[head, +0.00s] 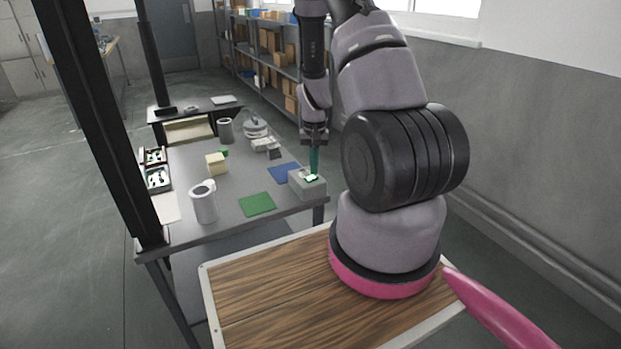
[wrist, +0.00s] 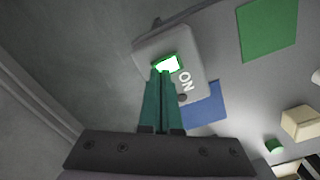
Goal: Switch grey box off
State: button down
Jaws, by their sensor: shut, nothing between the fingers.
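The grey box (head: 309,189) stands near the front right corner of the table in the head view. Its top carries a bright green-lit switch. In the wrist view the grey box (wrist: 190,47) shows the lit switch (wrist: 168,64) with the word ON printed beside it. My gripper (wrist: 162,72) is shut and empty, its teal fingertips at the edge of the lit switch. The fingertips hide part of the switch, so I cannot tell if they touch it. In the head view my gripper (head: 314,174) points down over the box.
On the table (head: 235,188) lie a green mat (head: 257,204) and a blue mat (head: 284,172) close to the box. A black column rises at the left.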

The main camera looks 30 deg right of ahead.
jog(key=shift+f, duration=0.5)
jog(key=shift+r, duration=3.55)
